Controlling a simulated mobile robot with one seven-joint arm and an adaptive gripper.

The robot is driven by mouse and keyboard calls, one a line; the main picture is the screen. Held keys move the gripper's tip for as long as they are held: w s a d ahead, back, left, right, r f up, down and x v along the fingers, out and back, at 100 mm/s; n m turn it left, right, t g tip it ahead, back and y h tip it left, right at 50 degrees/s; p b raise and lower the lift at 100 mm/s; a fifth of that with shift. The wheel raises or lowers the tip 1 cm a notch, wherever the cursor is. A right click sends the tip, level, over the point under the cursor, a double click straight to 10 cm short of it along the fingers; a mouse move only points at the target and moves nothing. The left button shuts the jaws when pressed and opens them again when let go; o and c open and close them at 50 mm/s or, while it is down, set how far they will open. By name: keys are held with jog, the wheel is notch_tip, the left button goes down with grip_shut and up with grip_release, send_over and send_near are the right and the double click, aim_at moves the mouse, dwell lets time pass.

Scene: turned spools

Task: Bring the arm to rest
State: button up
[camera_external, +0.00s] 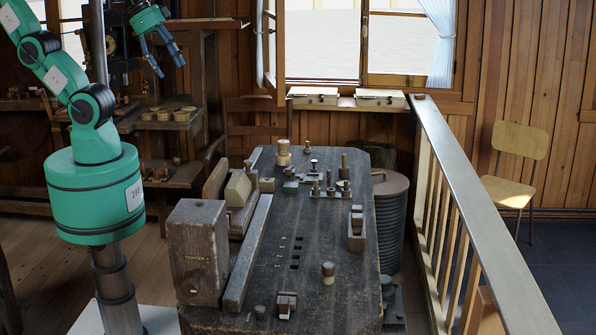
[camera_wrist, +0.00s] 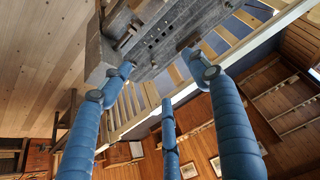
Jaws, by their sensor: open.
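My gripper (camera_external: 169,67) is at the upper left of the external view, raised high, well apart from the workbench. Its blue fingers are spread, with nothing between them. In the wrist view my gripper (camera_wrist: 160,78) shows three separated blue fingers, with the bench seen tilted beyond them. My teal arm is bent above its round base at the left. A pale turned spool (camera_external: 284,154) stands at the bench's far end, and a smaller one with a dark band (camera_external: 328,273) stands nearer the front.
The dark workbench (camera_external: 310,218) holds several pegs and small blocks. A grey wooden box (camera_external: 200,252) stands at its left front. A wooden railing (camera_external: 478,205) runs along the right, with a ribbed drum (camera_external: 389,225) beside the bench. Shelves (camera_external: 160,120) stand behind my gripper.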

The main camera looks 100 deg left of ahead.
jog(key=shift+f, duration=0.15)
notch_tip(320, 180, down, 13)
jog(key=b, duration=1.3)
jog(key=shift+b, duration=0.3)
